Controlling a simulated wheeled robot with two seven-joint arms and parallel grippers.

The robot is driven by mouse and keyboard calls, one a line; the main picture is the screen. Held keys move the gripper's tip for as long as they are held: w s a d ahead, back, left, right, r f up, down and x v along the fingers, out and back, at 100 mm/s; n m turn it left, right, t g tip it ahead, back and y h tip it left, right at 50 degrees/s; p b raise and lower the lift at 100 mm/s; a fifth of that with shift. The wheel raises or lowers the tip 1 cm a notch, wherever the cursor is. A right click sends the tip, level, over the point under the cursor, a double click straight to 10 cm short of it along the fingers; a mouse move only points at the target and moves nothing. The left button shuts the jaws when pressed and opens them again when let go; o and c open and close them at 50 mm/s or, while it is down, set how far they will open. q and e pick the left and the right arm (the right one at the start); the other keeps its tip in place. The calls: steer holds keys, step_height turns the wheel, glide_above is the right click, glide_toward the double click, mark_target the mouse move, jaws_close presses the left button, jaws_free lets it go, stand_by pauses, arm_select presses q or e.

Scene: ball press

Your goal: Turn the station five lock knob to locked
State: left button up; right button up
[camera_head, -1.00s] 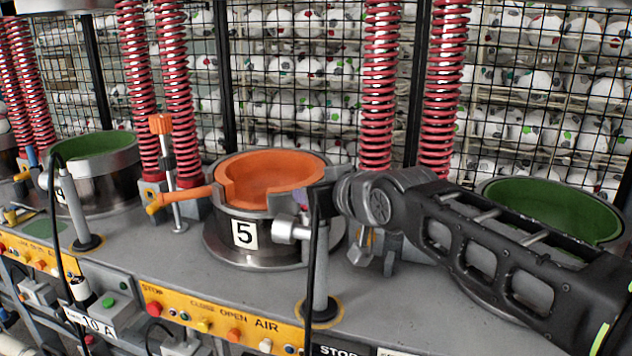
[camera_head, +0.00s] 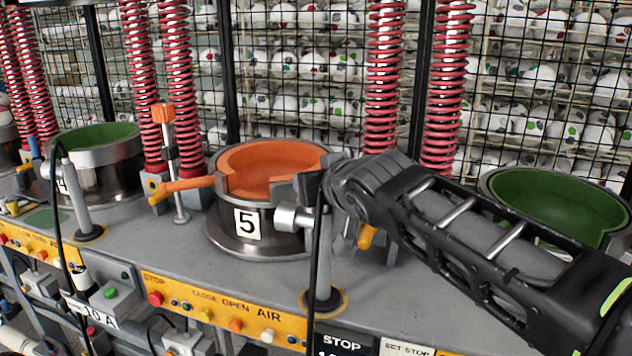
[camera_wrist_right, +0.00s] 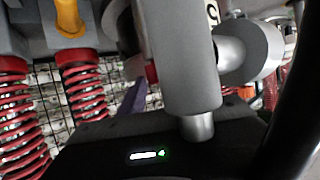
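Station five's press is the metal pot (camera_head: 253,240) with a "5" label and an orange bowl lining (camera_head: 270,160). An orange handle (camera_head: 182,185) sticks out on its left. A yellow-orange knob or lever end (camera_head: 367,236) shows below my right wrist, and likely again in the right wrist view (camera_wrist_right: 68,17). I cannot tell which part is the lock knob. In the right wrist view a grey cylinder (camera_wrist_right: 180,60) hides much. Its fingers are unclear. My left gripper is out of view.
Red springs (camera_head: 384,90) stand behind the pot. A green-lined pot (camera_head: 560,205) is at the right, another (camera_head: 100,135) at the left. A yellow button panel (camera_head: 225,312) runs along the front. A black cable (camera_head: 316,270) hangs by the post.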

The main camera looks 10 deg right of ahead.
steer(key=v, duration=0.7)
steer(key=shift+s+r, duration=0.15)
steer(key=shift+s, duration=0.25)
